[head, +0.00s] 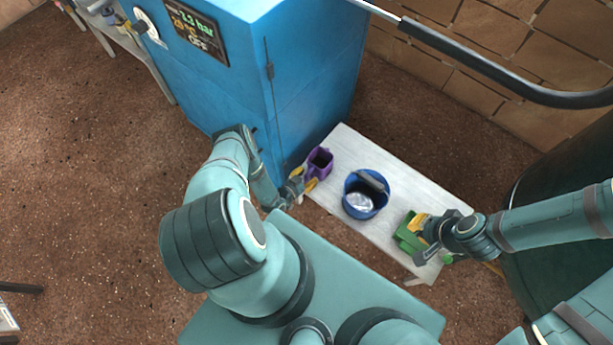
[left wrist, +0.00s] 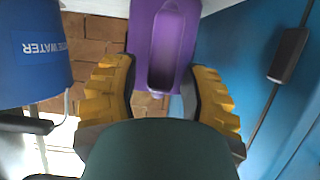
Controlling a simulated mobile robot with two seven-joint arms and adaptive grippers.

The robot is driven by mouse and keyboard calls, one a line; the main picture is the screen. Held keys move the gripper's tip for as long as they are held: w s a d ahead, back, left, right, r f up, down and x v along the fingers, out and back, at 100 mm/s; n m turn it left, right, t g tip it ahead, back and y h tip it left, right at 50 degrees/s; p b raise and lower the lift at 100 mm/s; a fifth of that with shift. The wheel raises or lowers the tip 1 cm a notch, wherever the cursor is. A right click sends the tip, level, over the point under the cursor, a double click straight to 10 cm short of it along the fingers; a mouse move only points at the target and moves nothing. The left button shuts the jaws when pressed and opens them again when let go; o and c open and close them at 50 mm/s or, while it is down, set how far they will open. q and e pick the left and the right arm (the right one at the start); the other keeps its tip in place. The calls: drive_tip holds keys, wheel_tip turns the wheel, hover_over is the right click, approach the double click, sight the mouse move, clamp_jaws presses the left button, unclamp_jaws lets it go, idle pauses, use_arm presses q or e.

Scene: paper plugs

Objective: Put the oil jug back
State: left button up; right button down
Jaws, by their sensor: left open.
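A purple jug (head: 320,160), open at the top, stands at the left end of the white bench beside the blue cabinet. No label reads on it. My left gripper (head: 307,183) is at its near side; in the left wrist view the open yellow fingers stand on either side of the jug's purple handle (left wrist: 163,52). A green container (head: 405,238) is at the right end of the bench. My right gripper (head: 421,222) is at it and partly hides it; whether its fingers are closed on it is unclear.
A blue bucket (head: 352,204) with a dark handle stands mid-bench; its label (left wrist: 42,48) partly reads "WATER". The white bench (head: 408,190) is bare around it. The blue cabinet (head: 315,75) rises close to my left gripper. A dark green drum (head: 545,250) stands at right.

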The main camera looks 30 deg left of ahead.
use_arm(q)
drive_tip(key=shift+r, duration=0.15)
drive_tip(key=d+p+v, duration=0.1)
drive_tip(key=p+v, duration=0.2)
drive_tip(key=v, duration=0.9)
drive_tip(key=shift+a, duration=0.45)
drive_tip(key=shift+s, duration=0.1)
